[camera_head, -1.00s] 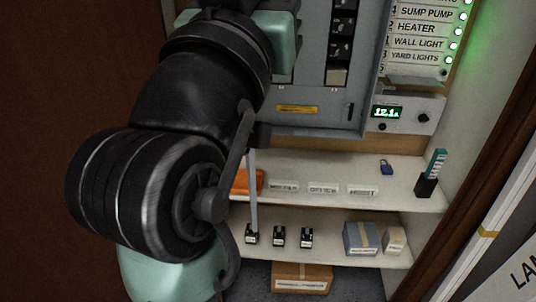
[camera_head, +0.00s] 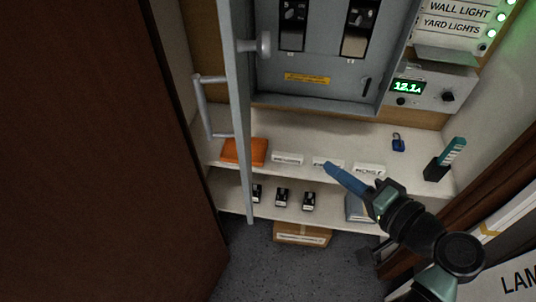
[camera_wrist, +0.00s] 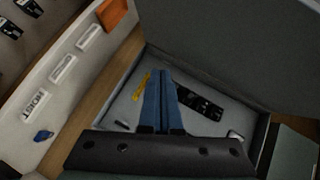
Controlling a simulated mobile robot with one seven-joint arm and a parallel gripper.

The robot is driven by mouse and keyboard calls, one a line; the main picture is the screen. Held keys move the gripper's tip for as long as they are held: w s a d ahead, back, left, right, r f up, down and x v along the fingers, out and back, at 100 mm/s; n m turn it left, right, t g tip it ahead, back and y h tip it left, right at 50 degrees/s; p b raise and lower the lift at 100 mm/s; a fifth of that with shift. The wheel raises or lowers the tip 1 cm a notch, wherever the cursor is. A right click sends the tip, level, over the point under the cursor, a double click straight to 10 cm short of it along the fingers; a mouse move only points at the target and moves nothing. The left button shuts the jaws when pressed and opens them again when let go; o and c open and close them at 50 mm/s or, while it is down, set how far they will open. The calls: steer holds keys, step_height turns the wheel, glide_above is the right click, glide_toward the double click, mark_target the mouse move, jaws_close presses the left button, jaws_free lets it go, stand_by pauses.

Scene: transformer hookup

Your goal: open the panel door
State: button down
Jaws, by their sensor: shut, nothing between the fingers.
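The grey panel door (camera_head: 238,100) stands swung out from the electrical panel (camera_head: 320,85), seen nearly edge-on in the head view. Its bar handle (camera_head: 204,108) is on the left face and a round knob (camera_head: 263,45) is on the inner face. The panel interior with its breakers is exposed. My gripper (camera_head: 328,167) is shut and empty, with blue fingers, right of the door and in front of the shelves, touching neither door nor handle. The wrist view shows its shut fingers (camera_wrist: 161,76) over the panel, with the dark door (camera_wrist: 235,50) spreading at upper right.
Shelves below the panel hold an orange box (camera_head: 245,151), white labelled blocks (camera_head: 287,159), a blue padlock (camera_head: 398,142) and small black devices (camera_head: 282,198). A display unit (camera_head: 430,92) is right of the panel. A brown wall or door (camera_head: 90,150) fills the left.

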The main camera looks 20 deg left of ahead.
steer(key=s+m+g+y+p, duration=0.1)
steer(key=s+g+y+p, duration=0.1)
steer(key=s+y, duration=0.4)
steer(key=w+a+h+p, duration=0.1)
steer(key=a+p, duration=0.3)
steer(key=a, duration=0.8)
steer(key=shift+w+a+f+p, duration=0.2)
steer(key=shift+f+p, duration=0.1)
steer(key=shift+p, duration=0.1)
steer(key=s+a, duration=0.2)
steer(key=a, duration=0.5)
steer(key=shift+s, duration=0.35)
steer(key=shift+w, duration=0.1)
